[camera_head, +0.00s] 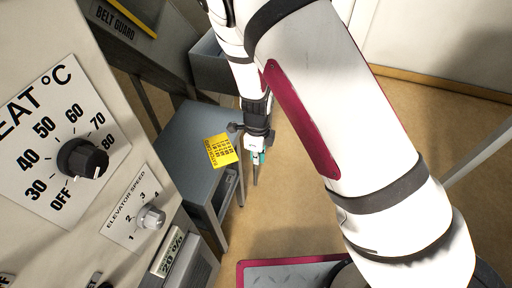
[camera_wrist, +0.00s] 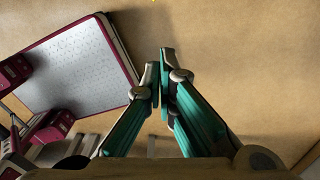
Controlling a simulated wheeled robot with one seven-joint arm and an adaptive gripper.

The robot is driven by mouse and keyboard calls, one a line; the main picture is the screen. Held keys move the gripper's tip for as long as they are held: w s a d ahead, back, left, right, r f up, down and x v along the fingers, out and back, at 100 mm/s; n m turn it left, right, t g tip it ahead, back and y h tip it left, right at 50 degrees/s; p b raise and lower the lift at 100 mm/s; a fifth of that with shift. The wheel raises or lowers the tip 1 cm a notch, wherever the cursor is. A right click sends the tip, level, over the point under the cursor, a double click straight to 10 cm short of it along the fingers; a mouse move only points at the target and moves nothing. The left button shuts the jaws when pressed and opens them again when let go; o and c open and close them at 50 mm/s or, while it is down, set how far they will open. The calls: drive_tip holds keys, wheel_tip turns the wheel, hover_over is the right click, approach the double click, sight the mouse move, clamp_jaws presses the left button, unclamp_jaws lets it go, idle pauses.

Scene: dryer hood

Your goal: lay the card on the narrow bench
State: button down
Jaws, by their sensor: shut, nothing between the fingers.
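The yellow card (camera_head: 221,150), printed with dark text and a grid, appears to lie flat near the right edge of the narrow bench (camera_head: 187,133), a grey-blue surface, in the head view. I cannot tell whether the card's right corner overhangs that edge. My gripper (camera_head: 256,178) points down just right of the card and bench, apart from the card. In the wrist view my gripper (camera_wrist: 160,63) has its fingers together and empty, above the floor. A tiny yellow bit shows at that view's top edge, too small to identify surely.
A beige control panel (camera_head: 60,150) with a heat dial (camera_head: 83,159) and an elevator speed knob (camera_head: 150,217) stands at the left. A grey bin (camera_head: 212,68) is behind the bench. Tan floor (camera_head: 290,200) is open to the bench's right.

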sight(235, 157)
drive_tip(key=shift+w+a+f, duration=0.2)
drive_tip(key=shift+a+f, duration=0.15)
drive_tip(key=shift+a, duration=0.25)
drive_tip(key=shift+w+a+f, duration=0.25)
drive_tip(key=shift+a+f, duration=0.1)
drive_tip(key=shift+a, duration=0.3)
drive_tip(key=shift+w+a+f, duration=0.2)
drive_tip(key=shift+a+f, duration=0.15)
drive_tip(key=shift+a, duration=0.25)
drive_tip(key=shift+w+a, duration=0.35)
drive_tip(key=shift+a, duration=0.45)
drive_tip(key=shift+w+a, duration=0.3)
drive_tip(key=shift+a, duration=0.5)
